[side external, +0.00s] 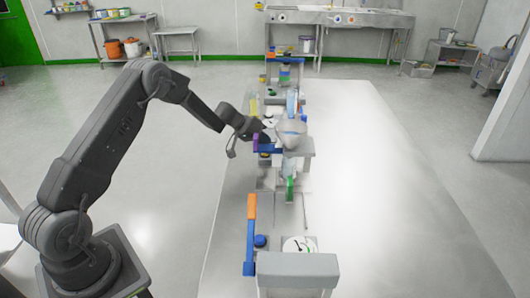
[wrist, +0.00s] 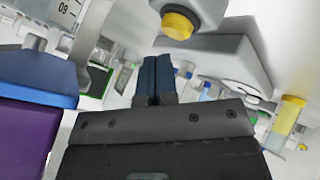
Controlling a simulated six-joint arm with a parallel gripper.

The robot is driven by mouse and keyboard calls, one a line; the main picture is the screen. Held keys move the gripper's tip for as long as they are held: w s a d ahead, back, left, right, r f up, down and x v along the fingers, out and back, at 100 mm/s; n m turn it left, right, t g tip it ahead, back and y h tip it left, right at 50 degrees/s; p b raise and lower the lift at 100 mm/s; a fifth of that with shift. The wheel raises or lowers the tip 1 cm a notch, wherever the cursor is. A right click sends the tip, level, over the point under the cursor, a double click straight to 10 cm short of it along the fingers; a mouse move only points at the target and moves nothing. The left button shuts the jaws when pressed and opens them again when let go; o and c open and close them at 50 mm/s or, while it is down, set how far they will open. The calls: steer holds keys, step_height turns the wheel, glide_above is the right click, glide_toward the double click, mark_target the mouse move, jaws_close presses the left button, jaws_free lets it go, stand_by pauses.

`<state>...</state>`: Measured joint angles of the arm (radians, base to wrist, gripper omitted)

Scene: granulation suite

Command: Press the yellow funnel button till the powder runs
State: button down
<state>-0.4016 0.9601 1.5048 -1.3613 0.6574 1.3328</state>
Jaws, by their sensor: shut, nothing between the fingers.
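In the wrist view a round yellow button (wrist: 177,25) sticks out of a pale grey housing (wrist: 203,10) at the top. My gripper (wrist: 157,68) is shut and empty. Its dark fingertips show just below the button in the picture, with a small gap between them. In the side view my gripper (side external: 260,134) is beside a grey funnel (side external: 291,133), on its left. I cannot make out the yellow button for certain there. No running powder can be made out.
A blue and purple block (wrist: 30,135) stands close at the left of my gripper in the wrist view. A grey box-like part (wrist: 225,60) is close on the right. In the side view several stations line the white table (side external: 385,190), whose right side is clear.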

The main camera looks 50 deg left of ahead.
mark_target(264, 151)
steer(key=shift+f, duration=0.2)
stand_by(0.5)
steer(key=shift+f, duration=0.25)
steer(key=shift+f, duration=0.55)
stand_by(0.8)
steer(key=shift+r, duration=0.95)
steer(key=shift+r, duration=0.1)
steer(key=shift+r, duration=2.45)
